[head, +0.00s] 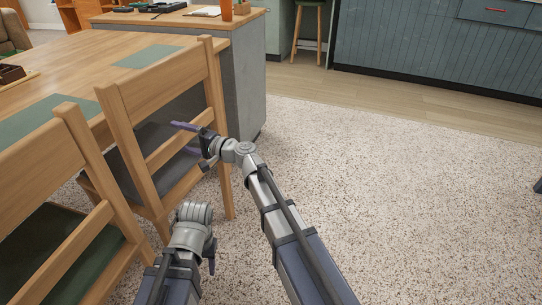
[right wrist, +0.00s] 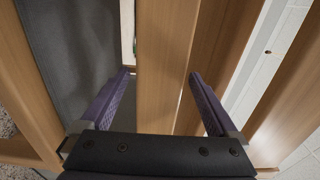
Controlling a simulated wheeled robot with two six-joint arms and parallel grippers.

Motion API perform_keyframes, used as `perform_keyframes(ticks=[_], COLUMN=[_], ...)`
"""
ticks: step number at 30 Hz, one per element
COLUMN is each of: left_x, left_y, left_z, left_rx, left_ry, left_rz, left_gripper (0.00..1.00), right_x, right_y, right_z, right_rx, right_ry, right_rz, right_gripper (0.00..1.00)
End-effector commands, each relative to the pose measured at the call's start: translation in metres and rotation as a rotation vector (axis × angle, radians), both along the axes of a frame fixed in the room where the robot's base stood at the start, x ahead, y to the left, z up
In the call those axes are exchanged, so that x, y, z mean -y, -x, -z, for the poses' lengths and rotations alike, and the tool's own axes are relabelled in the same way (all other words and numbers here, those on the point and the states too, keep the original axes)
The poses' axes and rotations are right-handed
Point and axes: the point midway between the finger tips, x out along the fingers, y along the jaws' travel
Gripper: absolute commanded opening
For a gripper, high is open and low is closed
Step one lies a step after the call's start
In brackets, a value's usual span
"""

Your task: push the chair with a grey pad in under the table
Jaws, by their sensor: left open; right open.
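The chair with a grey pad (head: 113,105) is wooden and stands at the table's near side, its backrest towards me. Its grey pad (head: 138,142) shows between the back rails and also fills the left of the right wrist view (right wrist: 72,50). My right gripper (head: 185,139) is open at the chair's back. In the right wrist view its two purple fingers lie on either side of a wooden bar (right wrist: 165,70); whether they touch it, I cannot tell. My left gripper (head: 211,258) is low beside the chair, mostly hidden behind its own wrist. The wooden table (head: 110,47) is at the left.
Another wooden chair (head: 38,155) with a dark green pad stands close at the left. A grey-sided counter (head: 245,85) stands beyond the table. A stool (head: 308,22) is at the back. The speckled carpet at the right is clear.

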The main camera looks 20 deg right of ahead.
Motion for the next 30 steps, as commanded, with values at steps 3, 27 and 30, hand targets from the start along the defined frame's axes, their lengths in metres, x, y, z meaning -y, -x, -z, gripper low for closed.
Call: perform_keyframes(ticks=[3, 27, 30], left_x=[0.0, 0.0, 0.0], left_y=[0.0, 0.0, 0.0], left_z=[0.0, 0.0, 0.0], left_rx=[0.0, 0.0, 0.0], left_ry=[0.0, 0.0, 0.0], left_rz=[0.0, 0.0, 0.0], left_gripper=[0.5, 0.5, 0.5], right_x=[0.015, 0.088, 0.088], right_y=[0.014, 0.071, 0.071], right_z=[0.0, 0.0, 0.0], right_rx=[0.0, 0.0, 0.0], right_ry=[0.0, 0.0, 0.0], right_rz=[0.004, 0.001, 0.001], right_gripper=[0.95, 0.95, 0.95])
